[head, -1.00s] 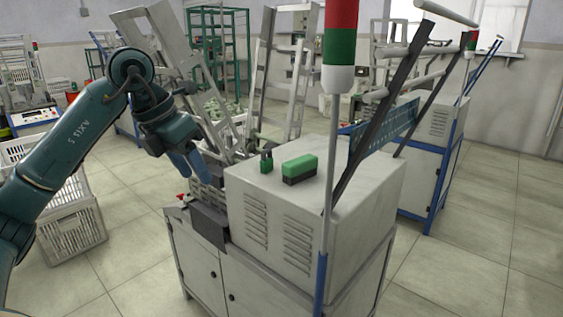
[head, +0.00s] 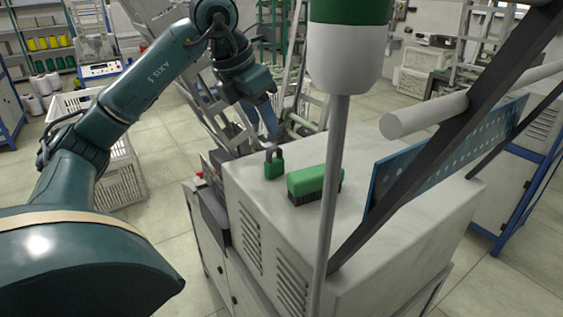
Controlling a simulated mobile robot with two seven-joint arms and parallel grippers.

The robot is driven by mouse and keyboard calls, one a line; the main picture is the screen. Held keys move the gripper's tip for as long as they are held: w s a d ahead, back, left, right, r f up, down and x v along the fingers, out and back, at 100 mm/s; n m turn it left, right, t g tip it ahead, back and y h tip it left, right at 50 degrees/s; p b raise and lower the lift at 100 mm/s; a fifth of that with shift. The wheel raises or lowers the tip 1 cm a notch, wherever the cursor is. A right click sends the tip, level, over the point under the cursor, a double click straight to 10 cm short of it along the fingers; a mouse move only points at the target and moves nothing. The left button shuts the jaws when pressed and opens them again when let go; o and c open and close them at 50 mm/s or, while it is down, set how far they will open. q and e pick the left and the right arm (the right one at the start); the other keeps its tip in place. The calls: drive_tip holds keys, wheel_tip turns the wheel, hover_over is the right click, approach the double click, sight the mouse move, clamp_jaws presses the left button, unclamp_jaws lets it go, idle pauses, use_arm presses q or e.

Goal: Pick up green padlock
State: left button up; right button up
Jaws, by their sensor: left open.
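The green padlock (head: 274,168) stands upright on the light grey top of the machine cabinet (head: 250,202), its dark shackle up. It is close to the cabinet top's back left edge. My left gripper (head: 258,118) hangs above and behind the padlock, over the machine's frame side, with blue fingers pointing down. It is open, empty and apart from the padlock. My right gripper is not in view.
A green block-shaped brush (head: 314,182) with dark bristles lies just right of the padlock. A signal lamp pole (head: 337,150) rises in front of the cabinet. A dark slanted bar (head: 440,130) and a blue perforated panel (head: 440,155) stand to the right. A white crate (head: 120,170) is on the floor at left.

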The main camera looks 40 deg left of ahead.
sight(277, 158)
use_arm(q)
drive_tip(key=x, duration=1.1)
drive_tip(key=shift+s+a+b, duration=0.1)
drive_tip(key=shift+b, duration=0.2)
drive_tip(key=shift+c, duration=0.2)
clamp_jaws()
